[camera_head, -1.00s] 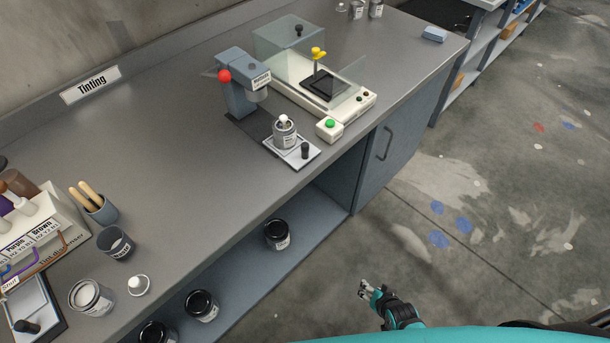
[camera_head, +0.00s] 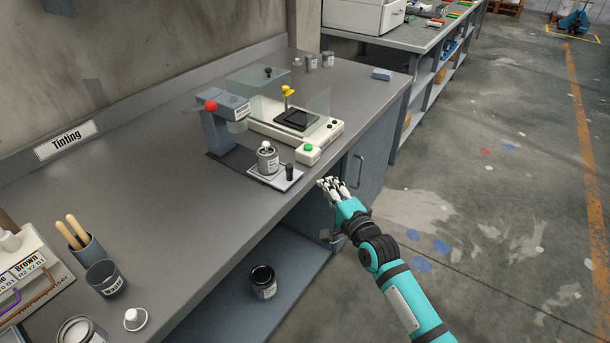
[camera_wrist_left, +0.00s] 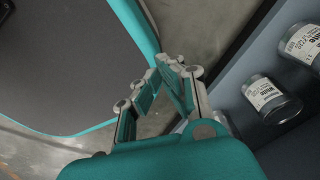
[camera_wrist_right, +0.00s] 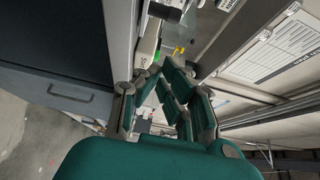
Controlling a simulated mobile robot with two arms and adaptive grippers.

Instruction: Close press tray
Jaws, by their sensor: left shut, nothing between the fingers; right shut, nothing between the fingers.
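The press (camera_head: 217,128) is a blue-grey stand with a red knob on the bench in the head view. Its light-coloured tray (camera_head: 262,178) sticks out in front toward the bench edge. A small labelled can (camera_head: 267,160) stands on the tray, beside a black knob handle (camera_head: 290,172). My right gripper (camera_head: 329,184) is shut and empty, right of the tray and apart from it, near the bench's front edge. It also shows in the right wrist view (camera_wrist_right: 172,72). My left gripper shows only in the left wrist view (camera_wrist_left: 168,75), shut and empty, near shelved cans.
A green-button box (camera_head: 308,153) and a scale (camera_head: 325,130) with clear shields stand right of the tray. A cup of wooden sticks (camera_head: 85,250) and a tint dispenser (camera_head: 25,270) are at left. A dark-lidded can (camera_head: 262,282) sits on the lower shelf. Open floor lies right.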

